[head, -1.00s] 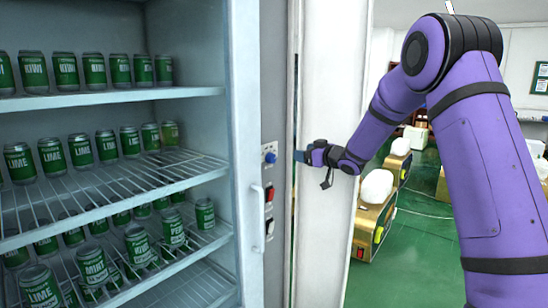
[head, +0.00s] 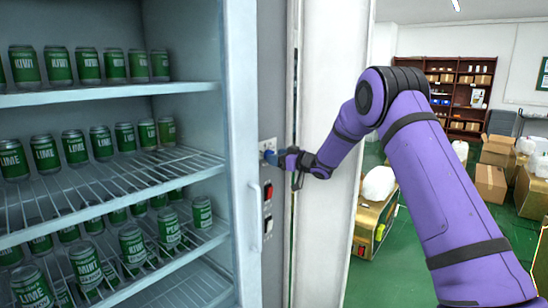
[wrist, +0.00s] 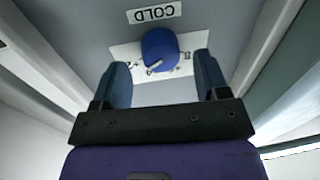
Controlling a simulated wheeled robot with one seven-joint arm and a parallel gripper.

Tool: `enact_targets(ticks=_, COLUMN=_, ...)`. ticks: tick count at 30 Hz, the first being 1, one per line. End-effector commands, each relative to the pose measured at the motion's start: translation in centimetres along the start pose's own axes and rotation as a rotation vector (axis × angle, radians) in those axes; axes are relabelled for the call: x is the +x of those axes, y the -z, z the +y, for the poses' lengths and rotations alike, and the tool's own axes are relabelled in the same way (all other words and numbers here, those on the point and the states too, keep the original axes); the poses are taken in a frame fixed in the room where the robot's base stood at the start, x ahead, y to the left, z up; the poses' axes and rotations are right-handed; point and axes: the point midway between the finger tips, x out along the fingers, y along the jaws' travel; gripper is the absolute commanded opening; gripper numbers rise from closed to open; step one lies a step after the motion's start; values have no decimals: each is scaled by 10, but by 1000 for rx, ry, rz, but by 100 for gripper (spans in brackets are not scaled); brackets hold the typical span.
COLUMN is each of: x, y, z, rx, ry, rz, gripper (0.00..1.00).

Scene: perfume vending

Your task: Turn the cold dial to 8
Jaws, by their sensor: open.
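The blue cold dial (wrist: 160,48) sits on a white scale plate in the wrist view, under a label (wrist: 154,13) reading COLD that appears upside down. The plate's markings are too small to read surely, so I cannot tell the dial's setting. In the head view, my gripper (head: 274,157) is at the dial's panel and hides most of the dial. In the wrist view, my gripper (wrist: 162,82) is open, its two blue fingers apart. The dial lies ahead between the fingertip directions, and no firm grip on it shows.
A red switch (head: 268,191) and a dark switch (head: 268,227) are below the dial. The fridge door handle (head: 254,204) is left of them. Shelves of green cans (head: 88,66) fill the fridge. A white pillar (head: 325,130) stands right of the panel.

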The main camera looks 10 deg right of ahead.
Motion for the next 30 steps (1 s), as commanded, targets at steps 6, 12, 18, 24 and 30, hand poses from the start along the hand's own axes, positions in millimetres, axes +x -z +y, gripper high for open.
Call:
enact_targets(ticks=6, x=17, y=0, z=0, rx=1, ry=0, rz=1, gripper=68)
enact_targets(ticks=12, x=20, y=0, z=0, rx=1, ry=-1, rz=0, gripper=68)
enact_targets(ticks=18, x=20, y=0, z=0, rx=1, ry=-1, rz=0, gripper=50)
enact_targets(ticks=24, x=19, y=0, z=0, rx=1, ry=-1, rz=0, gripper=19)
enact_targets(ticks=30, x=19, y=0, z=0, rx=-16, ry=0, rz=-2, gripper=19)
